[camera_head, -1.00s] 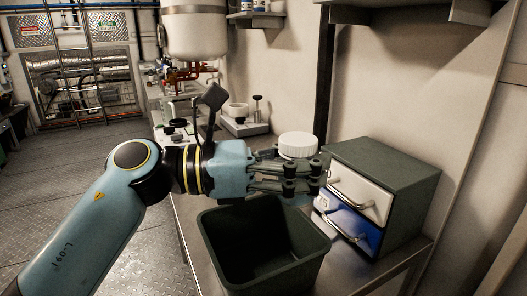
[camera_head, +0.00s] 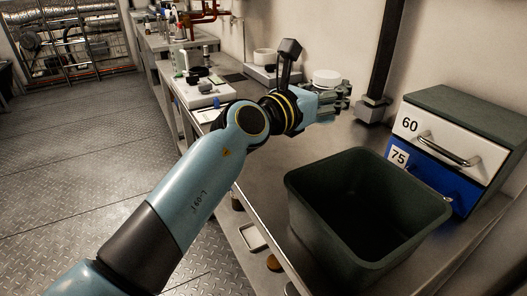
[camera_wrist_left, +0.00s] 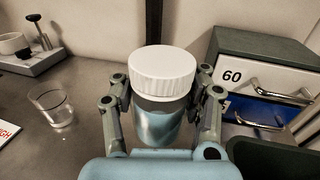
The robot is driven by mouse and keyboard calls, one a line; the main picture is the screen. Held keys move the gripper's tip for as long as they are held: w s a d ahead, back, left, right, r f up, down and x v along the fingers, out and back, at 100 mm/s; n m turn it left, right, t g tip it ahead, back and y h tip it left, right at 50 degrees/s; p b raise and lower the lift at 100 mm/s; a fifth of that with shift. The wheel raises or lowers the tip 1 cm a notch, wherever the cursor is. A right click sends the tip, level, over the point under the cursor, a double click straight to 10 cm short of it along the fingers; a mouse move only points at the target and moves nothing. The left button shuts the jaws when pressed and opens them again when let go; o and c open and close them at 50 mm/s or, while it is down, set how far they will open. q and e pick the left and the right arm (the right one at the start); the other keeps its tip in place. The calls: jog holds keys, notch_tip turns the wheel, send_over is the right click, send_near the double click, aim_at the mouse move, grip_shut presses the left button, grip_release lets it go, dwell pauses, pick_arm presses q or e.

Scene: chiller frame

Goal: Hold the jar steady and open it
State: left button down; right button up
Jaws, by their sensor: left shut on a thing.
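The jar has a white ribbed lid (camera_wrist_left: 163,72) and a clear body with bluish contents (camera_wrist_left: 158,122), seen in the left wrist view. It stands upright between the fingers of my left gripper (camera_wrist_left: 160,108), which is shut on the body below the lid. The lid is on the jar. In the head view the lid (camera_head: 327,77) shows just above my left gripper (camera_head: 335,97), over the metal bench; the jar's body is mostly hidden by the fingers there. My right gripper is not in either view.
A dark open bin (camera_head: 300,180) stands at the bench front. A drawer unit with a white drawer (camera_head: 435,135) marked 60 and a blue drawer marked 75 is at the right. A clear glass (camera_wrist_left: 52,106) stands left of the jar. Bare bench (camera_head: 275,150) lies left of the bin.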

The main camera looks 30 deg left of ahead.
pick_arm(q)
jog(key=a+f+b, duration=0.2)
jog(key=a, duration=0.1)
jog(key=s+a+f+b, duration=0.1)
jog(key=a+f+b, duration=0.1)
jog(key=a+f, duration=0.1)
jog(key=a+f+b, duration=0.2)
jog(key=a, duration=0.2)
jog(key=shift+s+a+f, duration=0.25)
jog(key=shift+s, duration=0.15)
jog(key=shift+a, duration=0.25)
jog(key=shift+s+a+f, duration=0.1)
jog(key=shift+f, duration=0.1)
notch_tip(320, 180, down, 4)
jog(key=b, duration=0.3)
jog(key=shift+r, duration=0.3)
jog(key=shift+f, duration=0.25)
jog(key=c, duration=0.6)
grip_release()
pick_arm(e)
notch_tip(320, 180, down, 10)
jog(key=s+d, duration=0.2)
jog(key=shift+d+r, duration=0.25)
